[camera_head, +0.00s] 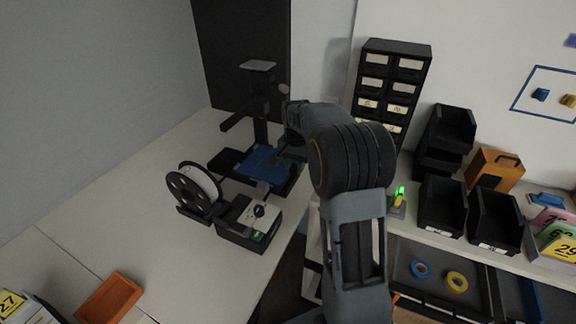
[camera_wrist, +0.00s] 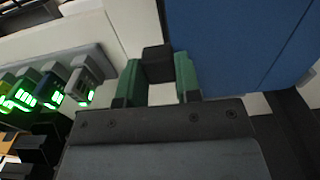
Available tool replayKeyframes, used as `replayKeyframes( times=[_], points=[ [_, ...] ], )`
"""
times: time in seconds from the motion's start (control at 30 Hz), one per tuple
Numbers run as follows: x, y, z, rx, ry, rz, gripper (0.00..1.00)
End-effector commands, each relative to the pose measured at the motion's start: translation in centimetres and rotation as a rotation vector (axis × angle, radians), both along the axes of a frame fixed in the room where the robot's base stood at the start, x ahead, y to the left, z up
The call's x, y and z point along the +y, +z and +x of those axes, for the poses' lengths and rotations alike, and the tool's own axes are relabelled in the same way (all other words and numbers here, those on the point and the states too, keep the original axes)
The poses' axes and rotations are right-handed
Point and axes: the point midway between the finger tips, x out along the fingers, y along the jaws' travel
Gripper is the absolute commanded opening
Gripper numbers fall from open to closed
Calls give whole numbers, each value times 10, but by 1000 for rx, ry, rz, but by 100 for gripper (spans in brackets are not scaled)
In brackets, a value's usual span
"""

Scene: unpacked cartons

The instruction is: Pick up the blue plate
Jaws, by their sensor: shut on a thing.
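The blue plate (camera_head: 262,164) is a flat square at the black 3D printer (camera_head: 261,128) on the left bench. In the wrist view the blue plate (camera_wrist: 240,40) fills the upper right, close to my fingers. My gripper (camera_wrist: 160,85) is shut, its two green fingers on either side of a small dark block (camera_wrist: 157,63) at the plate's left edge, which looks like its grip tab. In the head view my gripper is mostly hidden behind my arm, at the plate's right side. I cannot tell whether the plate rests on the printer bed or is slightly raised.
A spool (camera_head: 194,190) and a dark box (camera_head: 250,222) stand close in front of the printer. An orange tray (camera_head: 110,298) lies at lower left. Black bins (camera_head: 443,205) and a drawer cabinet (camera_head: 392,85) are at right. Green-lit units (camera_wrist: 50,88) show in the wrist view.

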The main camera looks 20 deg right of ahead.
Motion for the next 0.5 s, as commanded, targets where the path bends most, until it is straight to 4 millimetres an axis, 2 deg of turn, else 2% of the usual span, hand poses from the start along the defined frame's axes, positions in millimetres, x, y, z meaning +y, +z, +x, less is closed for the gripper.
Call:
replayKeyframes(
  times=[0.17, 0.33, 0.5],
  points=[
    [0, 11, 1, -4, 0, 0, 0],
    [0, 35, 0, -6, 0, 0, 0],
    [13, 65, -25, -8, 1, -1, 0]
  ],
)
